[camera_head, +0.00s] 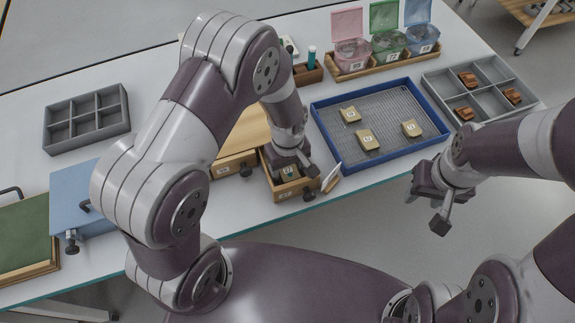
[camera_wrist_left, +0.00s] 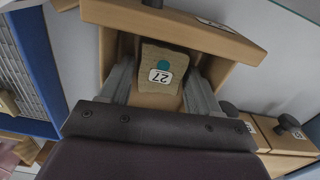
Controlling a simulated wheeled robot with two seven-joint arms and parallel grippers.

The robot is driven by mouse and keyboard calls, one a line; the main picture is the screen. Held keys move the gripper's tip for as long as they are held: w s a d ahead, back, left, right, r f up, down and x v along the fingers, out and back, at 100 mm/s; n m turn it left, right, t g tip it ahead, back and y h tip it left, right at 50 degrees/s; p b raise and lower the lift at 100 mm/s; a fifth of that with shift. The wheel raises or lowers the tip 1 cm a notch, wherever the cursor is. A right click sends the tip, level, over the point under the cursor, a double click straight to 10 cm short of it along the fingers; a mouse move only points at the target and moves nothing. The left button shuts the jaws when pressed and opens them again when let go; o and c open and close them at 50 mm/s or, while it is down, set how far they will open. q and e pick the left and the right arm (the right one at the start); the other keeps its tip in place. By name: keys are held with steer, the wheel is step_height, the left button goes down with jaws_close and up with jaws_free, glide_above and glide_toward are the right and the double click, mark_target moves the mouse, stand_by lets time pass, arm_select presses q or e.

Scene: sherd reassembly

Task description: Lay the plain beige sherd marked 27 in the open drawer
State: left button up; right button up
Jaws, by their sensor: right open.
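The plain beige sherd marked 27 (camera_wrist_left: 162,68), with a teal dot, is between the fingers of my left gripper (camera_wrist_left: 160,85). The drawer's front (camera_wrist_left: 180,27) lies just beyond the sherd in the left wrist view. Whether the sherd touches the drawer floor is unclear. My right gripper (camera_head: 440,208) is open and empty, off the table's front edge.
A blue-rimmed tray (camera_head: 322,121) with several beige sherds lies right of the drawer. Grey compartment trays (camera_head: 87,137) and (camera_head: 437,82) sit farther out.

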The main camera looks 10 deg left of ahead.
mark_target(285, 170)
arm_select(q)
steer(key=shift+r, duration=0.35)
step_height(285, 170, up, 12)
steer(key=p, duration=0.1)
steer(key=s+a+r+m+t, duration=0.1)
steer(key=s+a+r+m, duration=0.2)
steer(key=s+a+m, duration=0.4)
steer(key=shift+s+a+m, duration=0.3)
steer(key=shift+a+m, duration=0.1)
stand_by(0.4)
